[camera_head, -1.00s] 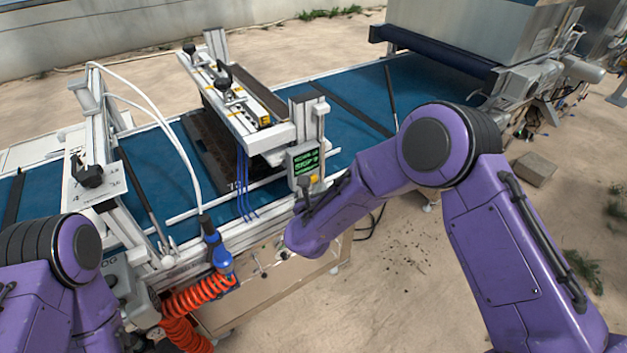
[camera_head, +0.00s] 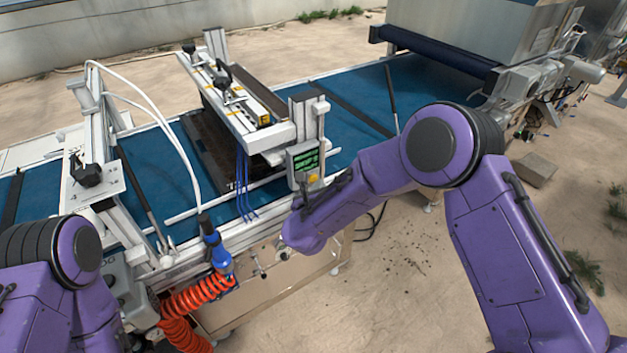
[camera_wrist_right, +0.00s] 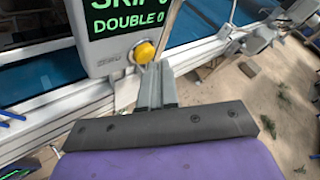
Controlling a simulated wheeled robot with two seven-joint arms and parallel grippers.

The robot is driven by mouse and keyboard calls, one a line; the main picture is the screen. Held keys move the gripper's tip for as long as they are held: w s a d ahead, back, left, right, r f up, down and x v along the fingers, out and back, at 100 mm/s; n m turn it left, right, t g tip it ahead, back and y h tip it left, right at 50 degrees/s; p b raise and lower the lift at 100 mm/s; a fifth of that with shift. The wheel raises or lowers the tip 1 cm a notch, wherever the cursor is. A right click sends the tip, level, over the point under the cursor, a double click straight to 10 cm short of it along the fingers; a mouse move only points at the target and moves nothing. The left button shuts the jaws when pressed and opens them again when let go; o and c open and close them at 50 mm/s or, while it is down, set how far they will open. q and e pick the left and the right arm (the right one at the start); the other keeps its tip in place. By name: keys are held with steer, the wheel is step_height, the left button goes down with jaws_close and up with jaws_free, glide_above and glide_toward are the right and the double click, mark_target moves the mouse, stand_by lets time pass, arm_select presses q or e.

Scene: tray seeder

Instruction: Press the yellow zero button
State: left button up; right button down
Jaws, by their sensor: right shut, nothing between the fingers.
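The yellow button (camera_head: 313,179) sits at the bottom of a small grey control box (camera_head: 292,161) with a green-lit screen, on the near side of the seeder. In the right wrist view the yellow button (camera_wrist_right: 145,50) shows large, below screen text reading "DOUBLE 0". My right gripper (camera_wrist_right: 153,72) is shut and empty, its fingertips just below the button and pointing towards it; I cannot tell whether they touch. In the head view my right gripper (camera_head: 299,203) is small and dark near the box. Of my left arm only purple links show, not its gripper.
The seeder frame (camera_head: 268,138) spans a blue conveyor belt (camera_head: 350,82). A blue nozzle (camera_head: 214,248) on a coiled orange hose (camera_head: 200,298) hangs at the near side. White hoses arch at the left. Open sandy ground lies right of the control box.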

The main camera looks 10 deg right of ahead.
steer(key=shift+w+a+b, duration=0.15)
steer(key=shift+w+b, duration=0.2)
steer(key=shift+w, duration=0.15)
stand_by(0.4)
steer(key=shift+s, duration=0.15)
steer(key=shift+s+d, duration=0.3)
steer(key=shift+s, duration=0.4)
steer(key=s, duration=0.1)
steer(key=s+d, duration=0.1)
steer(key=s, duration=0.1)
steer(key=s+p, duration=0.1)
steer(key=shift+s+d, duration=0.35)
stand_by(0.7)
